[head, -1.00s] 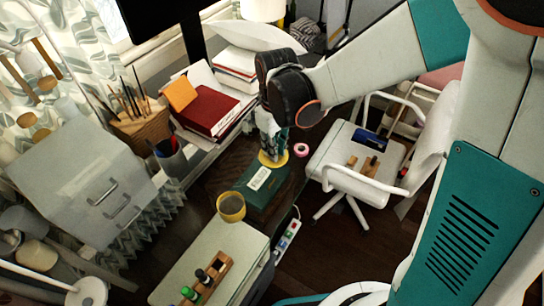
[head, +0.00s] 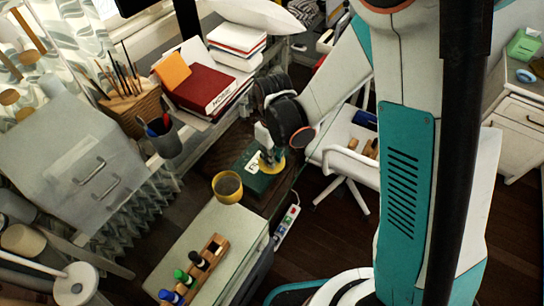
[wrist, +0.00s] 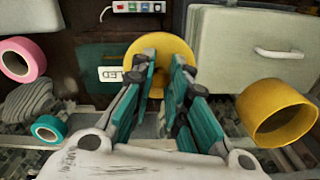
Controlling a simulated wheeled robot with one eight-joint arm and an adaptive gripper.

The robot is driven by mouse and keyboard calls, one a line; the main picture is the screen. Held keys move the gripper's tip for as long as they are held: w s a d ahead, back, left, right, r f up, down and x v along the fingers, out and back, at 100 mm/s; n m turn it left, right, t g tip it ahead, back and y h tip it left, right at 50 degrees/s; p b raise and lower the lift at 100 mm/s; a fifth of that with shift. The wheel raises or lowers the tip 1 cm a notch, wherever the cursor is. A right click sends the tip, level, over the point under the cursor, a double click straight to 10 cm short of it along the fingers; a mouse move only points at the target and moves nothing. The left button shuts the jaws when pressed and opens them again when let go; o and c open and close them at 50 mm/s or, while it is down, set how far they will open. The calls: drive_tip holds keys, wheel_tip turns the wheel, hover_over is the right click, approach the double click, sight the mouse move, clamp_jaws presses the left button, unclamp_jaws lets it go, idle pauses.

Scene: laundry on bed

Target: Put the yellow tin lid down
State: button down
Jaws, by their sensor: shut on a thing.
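The yellow tin lid (wrist: 157,52) is a round, shallow disc. My gripper (wrist: 161,75) is shut on it, with the teal fingers at its near part in the wrist view. In the head view the lid (head: 273,164) shows below my gripper (head: 266,152), overlapping the right end of a dark green box (head: 249,178). The box (wrist: 95,57) also shows behind the lid in the wrist view, with a white label. I cannot tell whether the lid touches the box. My wrist hides part of the lid in the head view.
An open yellow tin (head: 227,188) stands left of the green box. A pale cabinet top (head: 195,254) bears a wooden rack of bottles (head: 194,270). A pink tape roll (wrist: 22,60) and a teal one (wrist: 48,129) lie left in the wrist view. A white chair (head: 345,166) stands right.

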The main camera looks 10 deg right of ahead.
drive_tip(key=c, duration=1.6)
unclamp_jaws()
drive_tip(key=shift+f, duration=0.1)
drive_tip(key=shift+o, duration=0.2)
wheel_tip(320, 180, up, 12)
drive_tip(key=p, duration=0.4)
drive_tip(key=shift+r, duration=0.2)
drive_tip(key=shift+d, duration=0.1)
